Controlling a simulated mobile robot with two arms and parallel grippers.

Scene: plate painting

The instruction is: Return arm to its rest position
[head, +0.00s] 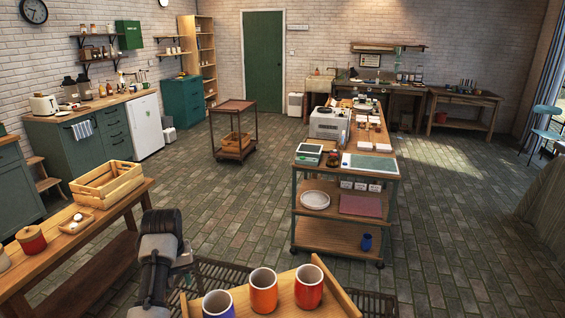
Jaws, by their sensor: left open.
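My left arm (158,255) rises at the bottom left of the head view, in grey and black. It is bent over at the top, between the wooden bench and a wooden tray with cups. My left gripper (183,265) is small and partly hidden by the arm. It is open, and I see nothing held in it. My right gripper is not in view.
The wooden tray (337,307) carries a blue cup (218,304), an orange cup (263,292) and a red cup (309,288) close to my arm. The bench (105,228) with a crate (105,184) stands left. A cart (345,233) stands ahead; the floor between is clear.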

